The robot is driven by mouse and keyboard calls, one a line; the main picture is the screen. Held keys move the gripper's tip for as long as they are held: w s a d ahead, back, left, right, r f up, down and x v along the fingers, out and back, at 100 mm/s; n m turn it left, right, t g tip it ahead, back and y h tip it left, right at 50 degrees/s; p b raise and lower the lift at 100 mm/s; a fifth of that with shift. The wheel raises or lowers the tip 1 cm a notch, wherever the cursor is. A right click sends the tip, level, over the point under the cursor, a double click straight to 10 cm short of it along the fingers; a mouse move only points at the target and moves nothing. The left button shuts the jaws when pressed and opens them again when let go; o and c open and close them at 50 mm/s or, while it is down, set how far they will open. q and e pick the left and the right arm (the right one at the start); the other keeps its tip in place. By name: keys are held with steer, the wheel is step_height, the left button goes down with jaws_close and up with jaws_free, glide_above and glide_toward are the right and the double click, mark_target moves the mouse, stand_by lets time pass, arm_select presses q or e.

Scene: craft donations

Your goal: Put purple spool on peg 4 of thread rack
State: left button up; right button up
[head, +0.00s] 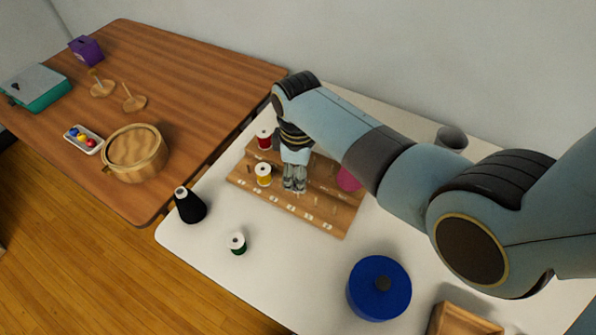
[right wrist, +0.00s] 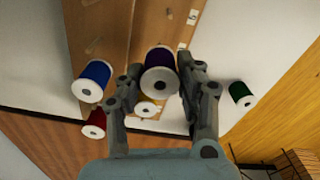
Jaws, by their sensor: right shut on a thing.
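The wooden thread rack (head: 290,209) lies on the white table, with rows of short pegs and small labels. My right gripper (head: 294,187) is above the middle of the rack. In the right wrist view, its fingers (right wrist: 160,92) are shut on the purple spool (right wrist: 160,62), its white end facing the camera. In the head view the gripper hides this spool. A red spool (head: 264,138) and a yellow spool (head: 263,174) stand on the rack's left part. A blue spool (right wrist: 92,80) shows at the rack in the right wrist view. My left gripper is not in view.
A green spool (head: 237,243) and a black cone (head: 190,205) stand in front of the rack. A blue lidded pot (head: 372,295) is right of them. A pink object (head: 348,179) is partly hidden by my arm. A grey cup (head: 452,138) stands behind.

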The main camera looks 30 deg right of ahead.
stand_by(0.5)
steer(key=shift+p, duration=0.3)
steer(key=shift+f, duration=0.25)
stand_by(0.4)
steer(key=shift+f+b, duration=1.2)
steer(key=shift+f, duration=0.3)
steer(key=shift+f, duration=0.15)
steer(key=o, duration=1)
